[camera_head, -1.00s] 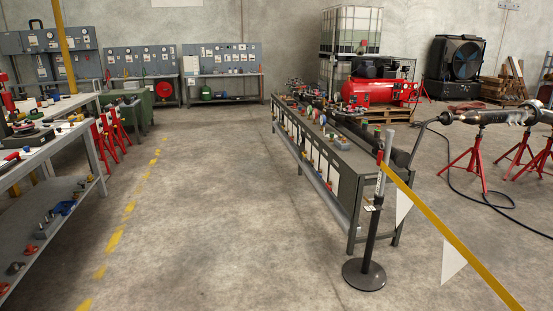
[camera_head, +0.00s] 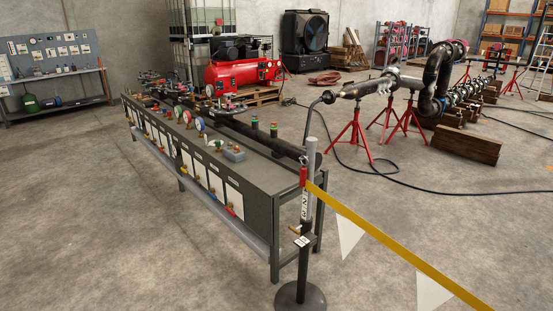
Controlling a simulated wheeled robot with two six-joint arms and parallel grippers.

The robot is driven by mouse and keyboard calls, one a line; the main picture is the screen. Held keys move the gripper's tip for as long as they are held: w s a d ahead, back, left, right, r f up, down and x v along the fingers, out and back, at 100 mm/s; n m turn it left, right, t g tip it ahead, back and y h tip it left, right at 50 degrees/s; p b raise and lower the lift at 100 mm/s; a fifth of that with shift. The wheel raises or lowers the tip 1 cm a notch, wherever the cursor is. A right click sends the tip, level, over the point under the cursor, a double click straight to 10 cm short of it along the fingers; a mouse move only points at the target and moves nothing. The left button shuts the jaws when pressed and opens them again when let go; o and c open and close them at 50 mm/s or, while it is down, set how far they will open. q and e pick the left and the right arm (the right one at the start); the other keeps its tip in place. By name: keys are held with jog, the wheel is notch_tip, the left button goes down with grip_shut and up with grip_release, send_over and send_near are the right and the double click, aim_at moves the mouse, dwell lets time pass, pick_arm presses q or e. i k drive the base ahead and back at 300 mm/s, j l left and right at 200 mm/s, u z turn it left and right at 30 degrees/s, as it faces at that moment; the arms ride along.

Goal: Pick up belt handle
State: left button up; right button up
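The belt handle looks to be the red piece (camera_head: 304,176) at the top of the barrier post, where the yellow belt (camera_head: 400,247) meets it. The grey and black post (camera_head: 305,230) stands upright on a round black base (camera_head: 300,297) at the bottom of the view. The belt runs from the post down to the right and out of the picture, with white pennants (camera_head: 350,236) hanging from it. Neither of my grippers is in view.
A long grey bench (camera_head: 262,205) with gauges and valves stands just left of and behind the post. Red pipe stands (camera_head: 357,135) and a black hose (camera_head: 420,188) are at the right. The concrete floor at the left (camera_head: 90,220) is clear.

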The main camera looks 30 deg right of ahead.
aim_at(303, 171)
jog(key=i+j+z, duration=0.15)
jog(key=i+z, duration=0.3)
jog(key=i, duration=0.2)
jog(key=i+j+z, duration=0.45)
jog(key=i, duration=0.15)
jog(key=i+j+z, duration=0.4)
jog(key=i+j, duration=0.05)
jog(key=i, duration=0.1)
